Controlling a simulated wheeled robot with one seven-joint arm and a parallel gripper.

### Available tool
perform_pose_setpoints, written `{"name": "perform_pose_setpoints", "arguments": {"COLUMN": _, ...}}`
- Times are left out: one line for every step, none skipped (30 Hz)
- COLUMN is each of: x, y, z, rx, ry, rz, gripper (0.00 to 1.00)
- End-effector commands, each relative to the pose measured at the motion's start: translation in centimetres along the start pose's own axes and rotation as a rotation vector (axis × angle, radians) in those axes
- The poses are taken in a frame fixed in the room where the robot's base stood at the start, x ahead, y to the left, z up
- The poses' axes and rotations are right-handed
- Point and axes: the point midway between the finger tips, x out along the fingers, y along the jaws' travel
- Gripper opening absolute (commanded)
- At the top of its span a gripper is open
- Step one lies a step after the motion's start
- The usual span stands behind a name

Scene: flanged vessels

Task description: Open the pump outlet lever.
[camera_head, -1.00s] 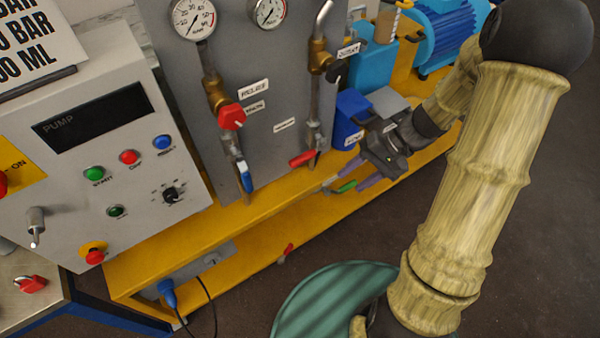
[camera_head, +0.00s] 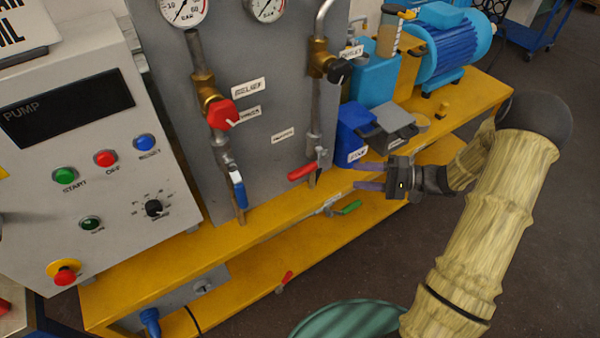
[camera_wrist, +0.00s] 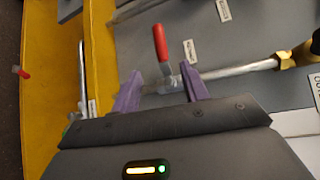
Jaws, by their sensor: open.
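A red lever (camera_head: 302,171) sits on a valve low on the right-hand vertical pipe of the grey panel; it points to the left in the head view. In the wrist view the red lever (camera_wrist: 160,42) stands up from its valve, beyond the fingertips. My gripper (camera_head: 356,176) is open and empty, with purple fingers pointing at the pipe from the right. Its fingers (camera_wrist: 162,74) stand either side of the valve in the picture, apparently short of it.
A green lever (camera_head: 347,208) lies below my gripper near the yellow bench edge (camera_head: 265,228). A blue box (camera_head: 352,130) stands just behind the gripper. A red-knobbed valve (camera_head: 222,114) and blue lever (camera_head: 237,190) are on the left pipe. The control box (camera_head: 100,210) is further left.

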Motion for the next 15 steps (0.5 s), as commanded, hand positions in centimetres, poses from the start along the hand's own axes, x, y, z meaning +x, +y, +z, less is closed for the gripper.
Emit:
{"name": "perform_pose_setpoints", "arguments": {"x": 0.6, "y": 0.0, "z": 0.1, "rx": 0.001, "ry": -0.004, "rz": -0.001, "gripper": 0.45}}
{"name": "perform_pose_setpoints", "arguments": {"x": 1.0, "y": 0.0, "z": 0.1, "rx": 0.002, "ry": -0.004, "rz": -0.001, "gripper": 0.45}}
{"name": "perform_pose_setpoints", "arguments": {"x": 1.5, "y": -0.1, "z": 0.1, "rx": 0.002, "ry": -0.004, "rz": 0.0, "gripper": 0.45}}
{"name": "perform_pose_setpoints", "arguments": {"x": 2.0, "y": 0.0, "z": 0.1, "rx": 0.002, "ry": -0.005, "rz": 0.001, "gripper": 0.45}}
{"name": "perform_pose_setpoints", "arguments": {"x": 2.5, "y": 0.0, "z": 0.1, "rx": 0.002, "ry": -0.005, "rz": 0.001, "gripper": 0.45}}
{"name": "perform_pose_setpoints", "arguments": {"x": 3.2, "y": 0.0, "z": 0.1, "rx": 0.002, "ry": -0.005, "rz": 0.0, "gripper": 0.45}}
{"name": "perform_pose_setpoints", "arguments": {"x": 3.7, "y": 0.0, "z": 0.1, "rx": 0.002, "ry": -0.006, "rz": 0.0, "gripper": 0.45}}
{"name": "perform_pose_setpoints", "arguments": {"x": 4.2, "y": 0.0, "z": 0.1, "rx": 0.003, "ry": -0.005, "rz": 0.0, "gripper": 0.45}}
{"name": "perform_pose_setpoints", "arguments": {"x": 5.0, "y": 0.0, "z": 0.1, "rx": 0.003, "ry": -0.006, "rz": 0.001, "gripper": 0.45}}
{"name": "perform_pose_setpoints", "arguments": {"x": 5.5, "y": 0.0, "z": 0.2, "rx": 0.003, "ry": -0.005, "rz": 0.002, "gripper": 0.45}}
{"name": "perform_pose_setpoints", "arguments": {"x": 6.0, "y": 0.0, "z": 0.1, "rx": 0.002, "ry": -0.005, "rz": 0.001, "gripper": 0.45}}
{"name": "perform_pose_setpoints", "arguments": {"x": 6.7, "y": 0.0, "z": 0.1, "rx": 0.001, "ry": -0.006, "rz": 0.001, "gripper": 0.45}}
{"name": "perform_pose_setpoints", "arguments": {"x": 7.2, "y": -0.1, "z": 0.1, "rx": 0.002, "ry": -0.005, "rz": 0.001, "gripper": 0.45}}
{"name": "perform_pose_setpoints", "arguments": {"x": 7.8, "y": 0.0, "z": 0.1, "rx": 0.002, "ry": -0.005, "rz": 0.001, "gripper": 0.45}}
{"name": "perform_pose_setpoints", "arguments": {"x": 8.5, "y": 0.0, "z": 0.1, "rx": 0.002, "ry": -0.005, "rz": 0.002, "gripper": 0.45}}
